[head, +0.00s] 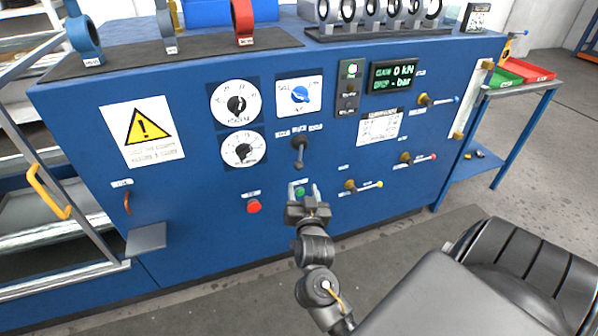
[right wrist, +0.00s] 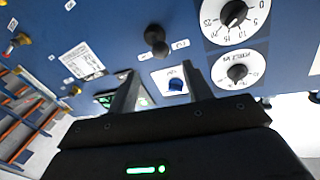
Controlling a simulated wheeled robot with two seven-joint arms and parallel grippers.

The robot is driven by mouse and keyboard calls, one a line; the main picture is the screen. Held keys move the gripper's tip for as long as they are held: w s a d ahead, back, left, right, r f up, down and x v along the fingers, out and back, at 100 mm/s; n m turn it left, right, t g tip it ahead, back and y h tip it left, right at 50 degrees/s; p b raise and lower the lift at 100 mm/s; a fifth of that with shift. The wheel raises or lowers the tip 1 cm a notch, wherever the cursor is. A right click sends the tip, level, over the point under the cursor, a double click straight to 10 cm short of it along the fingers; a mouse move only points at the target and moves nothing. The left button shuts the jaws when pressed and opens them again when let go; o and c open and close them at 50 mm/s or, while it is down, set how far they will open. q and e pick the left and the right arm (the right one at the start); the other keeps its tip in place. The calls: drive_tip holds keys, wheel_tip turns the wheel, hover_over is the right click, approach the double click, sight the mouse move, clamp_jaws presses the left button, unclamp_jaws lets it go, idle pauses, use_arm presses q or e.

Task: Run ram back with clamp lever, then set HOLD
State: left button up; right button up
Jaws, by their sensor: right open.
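A black ball-ended lever (head: 300,150) hangs from the blue panel below a blue selector knob (head: 300,95) on a white plate. Small labels flank the lever, too small to read surely. The lever (right wrist: 156,40) and blue knob (right wrist: 176,85) also show in the right wrist view, which is turned over. A display (head: 393,75) reads 0 kN and a dash for bar. My right gripper (head: 304,192) is open and empty, below the lever and in front of a green button (head: 299,191). In the wrist view its fingers (right wrist: 160,82) are apart, with nothing between them. My left gripper is out of view.
Two white dials (head: 236,104) are left of the knob. A red button (head: 253,206) is left of my right gripper. Valve bodies (head: 243,20) stand on top of the bench. A side table (head: 520,88) holds red and green trays.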

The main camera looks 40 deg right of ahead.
sight(299, 170)
drive_tip(key=x, duration=1)
drive_tip(key=shift+w+d+r, duration=0.2)
drive_tip(key=shift+w, duration=0.15)
drive_tip(key=shift+c, duration=0.4)
clamp_jaws()
